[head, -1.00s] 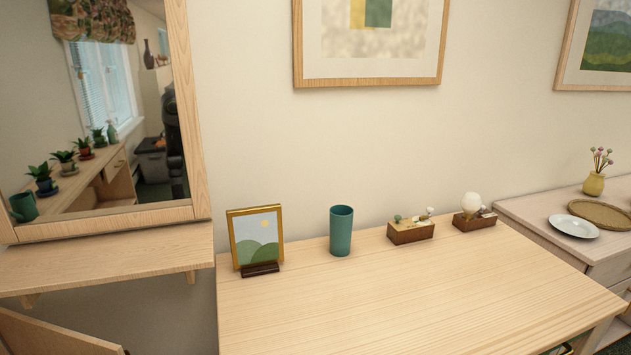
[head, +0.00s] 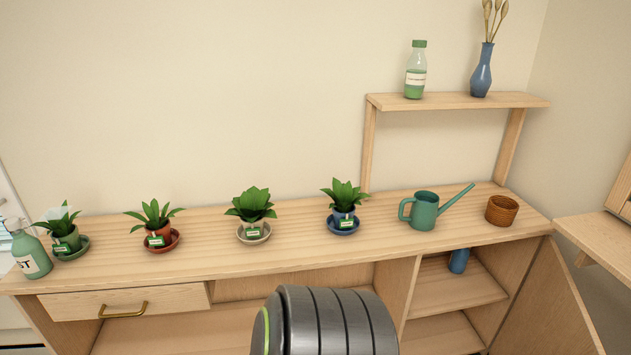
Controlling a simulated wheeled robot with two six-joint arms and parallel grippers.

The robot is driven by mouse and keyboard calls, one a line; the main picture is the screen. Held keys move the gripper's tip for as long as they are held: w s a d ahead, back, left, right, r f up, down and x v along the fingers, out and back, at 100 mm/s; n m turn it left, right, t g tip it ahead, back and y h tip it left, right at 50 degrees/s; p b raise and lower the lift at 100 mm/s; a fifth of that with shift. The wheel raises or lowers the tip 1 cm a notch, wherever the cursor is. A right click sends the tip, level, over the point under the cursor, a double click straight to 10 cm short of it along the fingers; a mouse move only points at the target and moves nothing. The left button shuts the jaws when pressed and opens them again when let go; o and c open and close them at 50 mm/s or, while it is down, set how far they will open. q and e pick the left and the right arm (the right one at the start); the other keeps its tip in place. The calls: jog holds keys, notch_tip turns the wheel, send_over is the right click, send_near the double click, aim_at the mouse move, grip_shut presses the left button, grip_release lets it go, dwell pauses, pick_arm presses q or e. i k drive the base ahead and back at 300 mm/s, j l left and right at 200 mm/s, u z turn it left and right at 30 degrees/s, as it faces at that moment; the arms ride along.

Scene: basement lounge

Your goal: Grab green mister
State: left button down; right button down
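A dark grey ribbed part of my own arm with a green ring shows at the bottom middle, but neither gripper is in view.
Several potted plants on saucers line the counter (head: 290,247). A green watering can (head: 423,211) and a brown pot (head: 501,210) stand at right. A raised shelf (head: 450,101) holds a green bottle (head: 415,70) and blue vase (head: 480,70). A cabinet door (head: 545,310) hangs open.

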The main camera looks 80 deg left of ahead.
aim_at(29, 251)
jog(key=k+l+u, duration=0.1)
jog(key=u, duration=4.25)
jog(key=i+j, duration=0.05)
jog(key=j, duration=0.05)
